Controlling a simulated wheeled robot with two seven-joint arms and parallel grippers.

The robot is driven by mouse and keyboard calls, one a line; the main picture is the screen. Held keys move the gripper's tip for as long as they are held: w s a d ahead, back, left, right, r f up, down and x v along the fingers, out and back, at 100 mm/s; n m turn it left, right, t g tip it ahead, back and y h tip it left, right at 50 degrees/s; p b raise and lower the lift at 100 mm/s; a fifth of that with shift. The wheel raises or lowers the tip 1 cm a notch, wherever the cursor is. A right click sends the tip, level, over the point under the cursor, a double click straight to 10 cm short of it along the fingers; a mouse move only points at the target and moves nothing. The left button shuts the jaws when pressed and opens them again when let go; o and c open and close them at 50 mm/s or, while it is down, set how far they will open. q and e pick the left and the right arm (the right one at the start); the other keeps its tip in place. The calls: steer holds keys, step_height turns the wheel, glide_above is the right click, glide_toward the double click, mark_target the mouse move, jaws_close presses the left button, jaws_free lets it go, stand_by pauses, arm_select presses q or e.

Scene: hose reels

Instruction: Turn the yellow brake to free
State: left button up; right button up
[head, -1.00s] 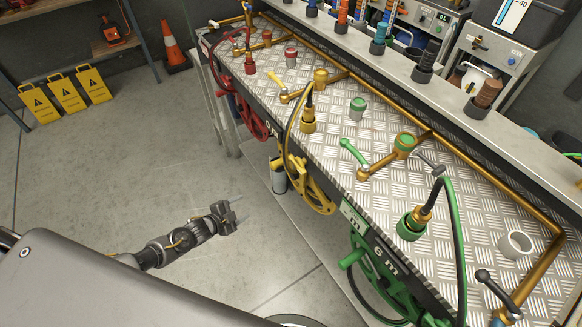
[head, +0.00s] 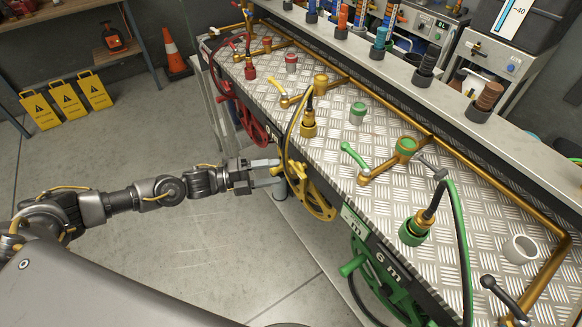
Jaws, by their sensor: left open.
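The yellow hose reel (head: 318,203) hangs on the front side of the bench, with a yellow hose looping up to a brass fitting (head: 308,126) on the bench top. I cannot clearly make out the yellow brake on this reel; my gripper and the reel frame are in front of part of it. My left gripper (head: 277,172) is open and empty. Its grey fingers point right, at the left edge of the yellow reel; I cannot tell whether they touch it. My right gripper is out of view.
A red reel (head: 252,124) is behind my gripper, and a green reel (head: 378,272) is nearer at the right.

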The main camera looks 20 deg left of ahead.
mark_target(294, 170)
arm_select(q)
steer(key=p+x, duration=0.1)
steer(key=x, duration=0.4)
steer(key=shift+w+d, duration=0.1)
steer(key=shift+d, duration=0.25)
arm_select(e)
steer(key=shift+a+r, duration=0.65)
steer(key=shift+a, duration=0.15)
arm_select(q)
steer(key=shift+c, duration=0.3)
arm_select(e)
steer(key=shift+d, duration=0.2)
arm_select(q)
steer(key=c, duration=0.9)
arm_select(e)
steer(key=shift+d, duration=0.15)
